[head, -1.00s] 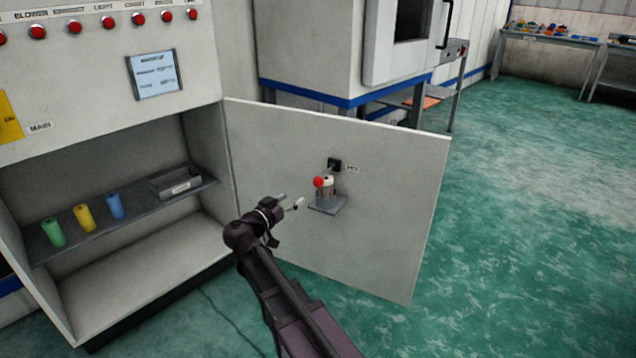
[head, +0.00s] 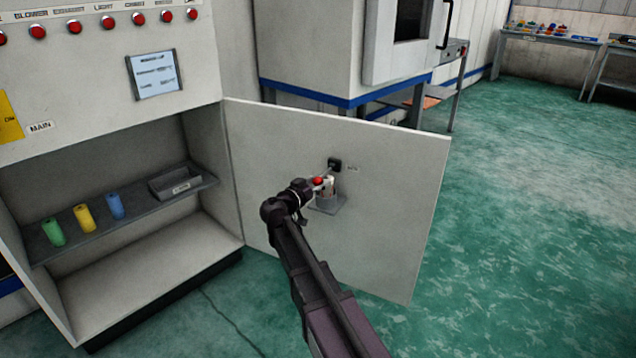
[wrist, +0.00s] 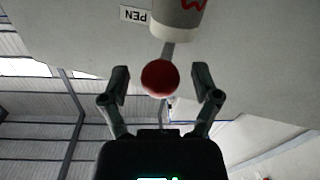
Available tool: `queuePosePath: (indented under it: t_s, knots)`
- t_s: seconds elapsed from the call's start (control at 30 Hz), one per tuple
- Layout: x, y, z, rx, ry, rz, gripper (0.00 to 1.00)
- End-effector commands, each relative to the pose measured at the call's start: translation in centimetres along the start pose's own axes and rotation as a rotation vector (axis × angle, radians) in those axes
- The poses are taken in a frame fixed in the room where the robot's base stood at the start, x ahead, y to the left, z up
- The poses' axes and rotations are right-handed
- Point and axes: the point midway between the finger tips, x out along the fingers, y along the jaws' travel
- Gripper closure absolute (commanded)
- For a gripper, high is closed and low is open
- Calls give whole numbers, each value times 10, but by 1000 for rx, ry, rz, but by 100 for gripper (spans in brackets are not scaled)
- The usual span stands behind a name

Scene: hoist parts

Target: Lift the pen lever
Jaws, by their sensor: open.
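The pen lever shows as a red ball knob (head: 318,182) in front of the open cabinet door. In the wrist view the red knob (wrist: 160,78) sits on a grey stem that runs up the picture toward a cup. My gripper (head: 320,179) is at the knob in the head view, its fingers hard to make out. In the wrist view my gripper (wrist: 160,74) is open, one finger on each side of the knob, with visible gaps on both sides. A PEN label (wrist: 134,15) appears upside down. The lever's mounting end is hidden.
A pale cup (head: 328,188) with a red mark stands on a small bracket (head: 329,207) on the door panel (head: 390,215), close by the knob. A black fixture (head: 335,164) is just above. The cabinet shelf (head: 140,212) holds coloured cylinders and a tray (head: 175,183).

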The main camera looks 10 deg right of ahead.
Motion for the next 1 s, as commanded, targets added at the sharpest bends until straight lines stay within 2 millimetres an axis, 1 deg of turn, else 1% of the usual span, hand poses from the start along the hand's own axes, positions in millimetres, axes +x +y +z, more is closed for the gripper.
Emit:
queuePosePath:
  t_s: [0.3, 0.33, 0.37, 0.4, 0.47, 0.5, 0.6, 1.0]
  knots:
    - [2, 0, 0, 0, 0, 0, 20]
    - [2, 0, 0, 0, 0, -1, 23]
    - [2, 0, 0, 0, 0, 0, 32]
    - [2, 0, 0, 0, 0, 0, 44]
    - [2, 0, 0, 0, 0, 0, 62]
    - [2, 0, 0, 0, 0, 0, 74]
    - [2, 0, 0, 0, 0, 0, 100]
    - [6, 5, -3, -3, -19, 5, 100]
